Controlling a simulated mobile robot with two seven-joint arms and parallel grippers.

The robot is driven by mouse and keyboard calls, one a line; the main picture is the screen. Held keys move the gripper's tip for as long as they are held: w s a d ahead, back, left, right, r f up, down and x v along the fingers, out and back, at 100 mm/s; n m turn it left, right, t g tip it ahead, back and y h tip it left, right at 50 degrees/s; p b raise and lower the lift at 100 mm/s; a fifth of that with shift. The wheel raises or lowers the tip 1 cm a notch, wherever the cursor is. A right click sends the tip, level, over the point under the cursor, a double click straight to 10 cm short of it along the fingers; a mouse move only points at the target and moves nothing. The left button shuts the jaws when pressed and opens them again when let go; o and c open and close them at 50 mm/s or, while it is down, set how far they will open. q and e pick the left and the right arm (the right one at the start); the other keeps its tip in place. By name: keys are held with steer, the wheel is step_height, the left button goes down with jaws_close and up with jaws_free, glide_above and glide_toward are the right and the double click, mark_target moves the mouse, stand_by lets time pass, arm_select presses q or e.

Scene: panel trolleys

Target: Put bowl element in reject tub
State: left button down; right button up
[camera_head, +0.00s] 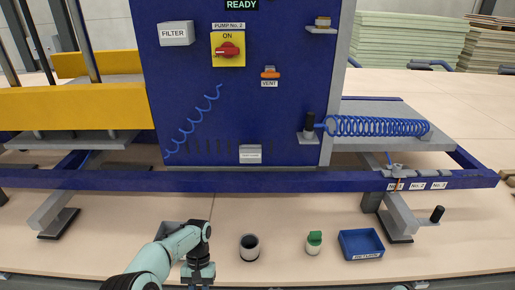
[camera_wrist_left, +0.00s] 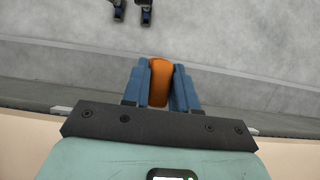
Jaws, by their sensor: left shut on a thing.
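My left gripper (camera_head: 198,283) is low at the front edge of the floor area in the head view. In the left wrist view its two blue fingers (camera_wrist_left: 160,88) are shut on an orange piece (camera_wrist_left: 159,82). I cannot tell for certain that this piece is the bowl element; in the head view it is not visible. A blue open tray (camera_head: 361,257) with a label stands farther right. I cannot read which container is the reject tub. My right gripper is not clearly in view.
A dark open cup (camera_head: 249,254) and a green-topped container (camera_head: 314,243) stand between the gripper and the blue tray. Behind them is the trolley's blue lower rail (camera_head: 270,181), under a blue panel (camera_head: 180,120) with a red switch.

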arm_select(q)
steer(key=shift+w+r+p, duration=0.1)
steer(key=shift+r+p, duration=0.9)
steer(key=shift+r, duration=1.6)
arm_select(e)
steer(key=w+r, duration=0.2)
steer(key=shift+w+r, duration=0.3)
steer(key=shift+w, duration=0.05)
steer(key=shift+s, duration=0.1)
